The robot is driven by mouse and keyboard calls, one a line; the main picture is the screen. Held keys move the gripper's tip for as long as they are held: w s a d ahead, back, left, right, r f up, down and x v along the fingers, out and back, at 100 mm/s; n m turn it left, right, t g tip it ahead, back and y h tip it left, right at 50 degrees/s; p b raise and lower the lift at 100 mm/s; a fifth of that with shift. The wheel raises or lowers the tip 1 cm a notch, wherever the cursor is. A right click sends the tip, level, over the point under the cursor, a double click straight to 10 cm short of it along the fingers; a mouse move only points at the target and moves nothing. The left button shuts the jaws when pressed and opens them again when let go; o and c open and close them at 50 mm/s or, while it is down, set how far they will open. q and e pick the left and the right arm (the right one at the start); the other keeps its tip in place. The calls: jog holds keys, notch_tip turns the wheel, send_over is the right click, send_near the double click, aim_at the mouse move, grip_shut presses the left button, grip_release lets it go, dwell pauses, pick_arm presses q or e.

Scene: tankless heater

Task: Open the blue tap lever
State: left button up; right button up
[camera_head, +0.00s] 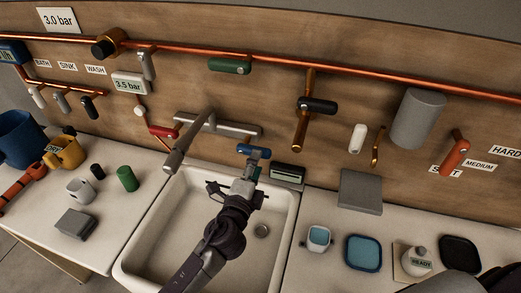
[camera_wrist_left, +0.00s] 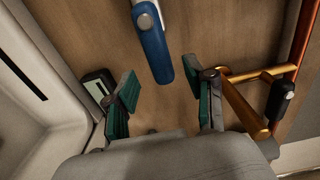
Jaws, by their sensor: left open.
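The blue tap lever (camera_head: 253,151) is on the tap on the back wall, to the right of the grey spout (camera_head: 188,140) over the sink. It lies roughly level in the head view. In the left wrist view the blue lever (camera_wrist_left: 153,48) hangs from the top edge, with a light grey end piece beside it. My left gripper (camera_head: 240,188) is over the sink, just below and in front of the lever. Its green-padded fingers (camera_wrist_left: 165,98) are spread wide with nothing between them, and the lever lies beyond them. My right gripper is not in view.
The red tap lever (camera_head: 163,131) is to the left of the spout. Copper pipes (camera_head: 302,125) with a black lever are to the right. The white sink (camera_head: 160,235) is empty.

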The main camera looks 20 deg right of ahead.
pick_arm(q)
jog(key=x, duration=0.5)
grip_shut()
dwell(0.4)
